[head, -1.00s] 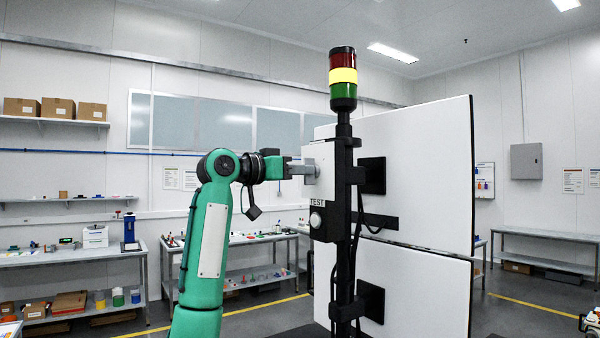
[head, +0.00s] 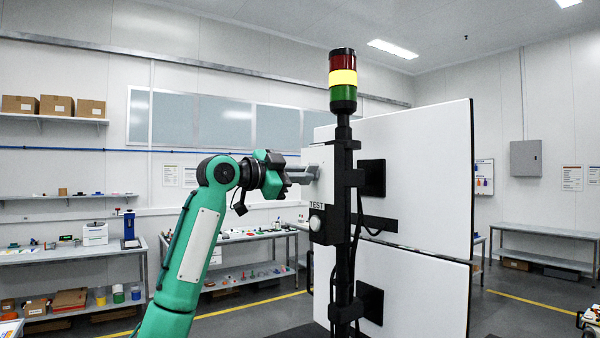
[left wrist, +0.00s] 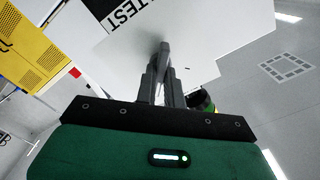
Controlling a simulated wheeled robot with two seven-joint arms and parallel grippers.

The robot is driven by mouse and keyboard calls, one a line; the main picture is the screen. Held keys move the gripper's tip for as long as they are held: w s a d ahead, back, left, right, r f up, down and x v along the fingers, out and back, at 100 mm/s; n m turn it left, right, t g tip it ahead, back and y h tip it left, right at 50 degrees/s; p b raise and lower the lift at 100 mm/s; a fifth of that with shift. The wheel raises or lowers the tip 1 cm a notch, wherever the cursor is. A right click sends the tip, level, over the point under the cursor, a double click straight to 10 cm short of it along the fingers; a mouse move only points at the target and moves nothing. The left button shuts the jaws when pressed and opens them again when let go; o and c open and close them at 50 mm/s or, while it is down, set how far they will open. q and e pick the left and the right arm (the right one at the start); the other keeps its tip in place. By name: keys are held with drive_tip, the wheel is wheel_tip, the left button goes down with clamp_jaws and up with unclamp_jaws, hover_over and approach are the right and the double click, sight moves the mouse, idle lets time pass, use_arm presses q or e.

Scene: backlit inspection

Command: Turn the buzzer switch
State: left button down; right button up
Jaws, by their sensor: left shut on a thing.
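The buzzer switch shows in the left wrist view as a grey knob (left wrist: 164,47) on a white box face (left wrist: 215,35). My left gripper (left wrist: 161,75) is shut on this knob, with its fingers on either side. In the head view my left gripper (head: 303,173) reaches from the left to the white box (head: 322,160) on the black post (head: 344,210), and the knob is mostly hidden behind the fingers. My right gripper is not in view.
A signal tower (head: 343,78) with red, lit yellow and green sections tops the post. Large white panels (head: 420,180) stand to the right of it. Benches with small items (head: 250,236) line the back wall, with open floor in front.

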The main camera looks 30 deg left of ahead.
use_arm(q)
drive_tip(key=shift+m, duration=0.3)
idle(0.4)
drive_tip(key=c, duration=1.5)
unclamp_jaws()
drive_tip(key=b+v, duration=0.5)
drive_tip(key=v, duration=0.9)
drive_tip(key=shift+b, duration=0.3)
drive_tip(key=shift+w, duration=0.1)
